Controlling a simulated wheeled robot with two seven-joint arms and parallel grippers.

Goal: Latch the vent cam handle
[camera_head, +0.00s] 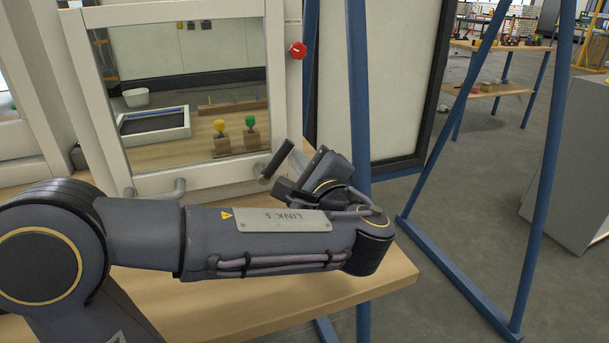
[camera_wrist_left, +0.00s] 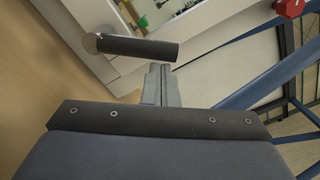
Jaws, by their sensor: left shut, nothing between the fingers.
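The vent cam handle (camera_head: 277,159) is a short dark cylinder at the lower right corner of the white vent frame (camera_head: 225,180). In the left wrist view the handle (camera_wrist_left: 142,49) lies nearly level, with its round metal pivot at its left end. My left gripper (camera_head: 297,162) is shut and empty, close to the right of the handle. In the left wrist view my shut fingertips (camera_wrist_left: 158,70) are just below the handle's free end; whether they touch it I cannot tell. My left forearm crosses in front of the frame's lower part. My right gripper is out of view.
A red knob (camera_head: 298,50) sits on the post at upper right. The wooden bench (camera_head: 385,283) lies under my arm. Blue posts (camera_head: 358,90) and a white panel (camera_head: 376,80) stand to the right.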

